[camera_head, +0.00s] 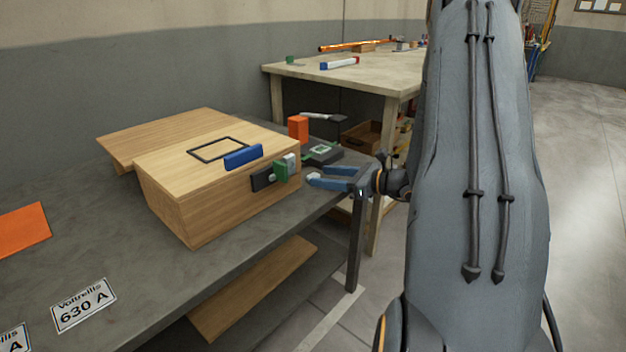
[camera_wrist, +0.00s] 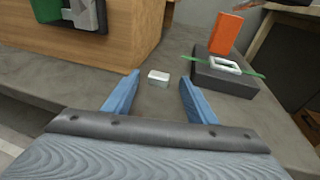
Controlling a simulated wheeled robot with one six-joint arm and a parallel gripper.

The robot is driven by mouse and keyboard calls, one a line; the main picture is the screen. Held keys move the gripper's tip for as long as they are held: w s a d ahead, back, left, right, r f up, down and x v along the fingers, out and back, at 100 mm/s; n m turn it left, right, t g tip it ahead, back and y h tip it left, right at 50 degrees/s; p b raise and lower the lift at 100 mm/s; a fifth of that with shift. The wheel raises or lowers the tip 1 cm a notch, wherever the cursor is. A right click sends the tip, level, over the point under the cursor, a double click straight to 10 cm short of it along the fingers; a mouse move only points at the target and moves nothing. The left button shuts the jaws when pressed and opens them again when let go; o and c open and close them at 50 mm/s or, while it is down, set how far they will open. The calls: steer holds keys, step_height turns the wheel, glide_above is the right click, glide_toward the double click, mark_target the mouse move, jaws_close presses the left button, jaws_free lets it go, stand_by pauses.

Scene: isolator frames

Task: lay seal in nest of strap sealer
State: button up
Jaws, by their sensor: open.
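The seal appears as a small pale block (camera_wrist: 158,77) lying on the grey bench top in the wrist view. My gripper (camera_wrist: 160,88) is open and empty, with its blue fingertips on either side of the line to the seal. The seal looks just beyond or between the tips; exact depth is unclear. The strap sealer appears as a dark block (camera_wrist: 225,80) to the right, with a pale rectangular frame (camera_wrist: 224,65), likely its nest, and a green strap across its top. In the head view, my gripper (camera_head: 330,178) is beside the sealer (camera_head: 325,158); I cannot make out the seal there.
An orange block (camera_head: 298,129) stands close behind the sealer. A wooden box (camera_head: 205,205) with a blue handle (camera_head: 243,157) and green and black fittings stands left of my gripper. A second table (camera_head: 300,72) is behind. The bench's front edge is near my gripper.

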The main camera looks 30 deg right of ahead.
steer(key=x, duration=0.2)
steer(key=shift+w+a+f, duration=0.1)
steer(key=shift+w+a, duration=0.1)
steer(key=shift+c, duration=0.3)
steer(key=c, duration=1.2)
